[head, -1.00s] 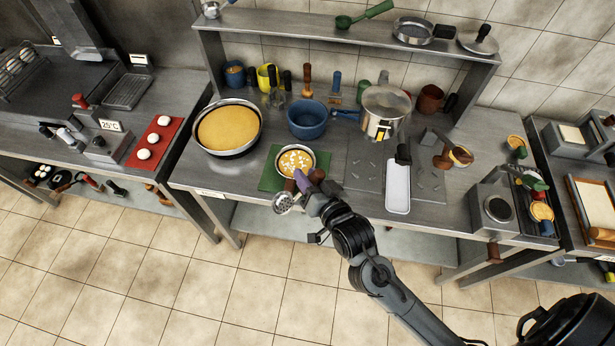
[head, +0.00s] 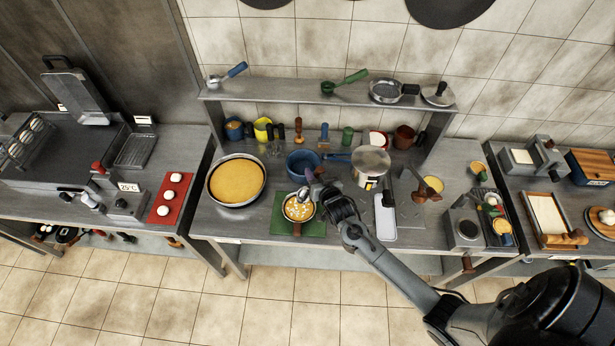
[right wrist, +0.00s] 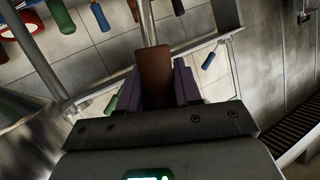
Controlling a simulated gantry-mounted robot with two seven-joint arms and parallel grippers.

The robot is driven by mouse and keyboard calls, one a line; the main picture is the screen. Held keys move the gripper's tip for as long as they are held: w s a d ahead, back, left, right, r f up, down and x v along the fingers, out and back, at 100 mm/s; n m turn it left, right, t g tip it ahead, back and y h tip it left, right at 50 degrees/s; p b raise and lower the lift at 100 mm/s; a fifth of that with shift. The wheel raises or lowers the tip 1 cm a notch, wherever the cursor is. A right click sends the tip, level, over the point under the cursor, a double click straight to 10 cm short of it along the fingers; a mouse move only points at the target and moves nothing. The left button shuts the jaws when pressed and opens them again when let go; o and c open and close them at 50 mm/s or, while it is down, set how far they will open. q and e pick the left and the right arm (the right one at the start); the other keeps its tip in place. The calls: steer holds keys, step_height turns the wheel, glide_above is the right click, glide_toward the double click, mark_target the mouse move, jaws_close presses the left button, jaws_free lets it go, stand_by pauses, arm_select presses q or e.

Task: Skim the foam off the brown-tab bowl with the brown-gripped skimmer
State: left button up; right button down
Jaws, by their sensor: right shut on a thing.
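The brown-tab bowl (head: 297,214) stands on a green mat (head: 318,229), with its brown tab toward the front edge of the table. White foam patches lie on its yellow-orange contents. My right gripper (head: 318,187) is above the bowl's far right side. In the right wrist view its purple-padded fingers (right wrist: 163,84) are shut on the brown grip of the skimmer (right wrist: 154,70). The skimmer's metal head (head: 303,193) shows small at the bowl's far rim; I cannot tell whether it touches the foam. My left gripper is not in view.
A blue bowl (head: 302,163) stands just behind. A large pan of yellow contents (head: 237,181) is at left, and a steel pot (head: 371,162) at back right. A white tray (head: 385,217) lies to the right. A shelf (head: 300,91) runs above the table's back.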

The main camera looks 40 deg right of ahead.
steer(key=shift+d+r, duration=0.2)
steer(key=shift+d, duration=0.1)
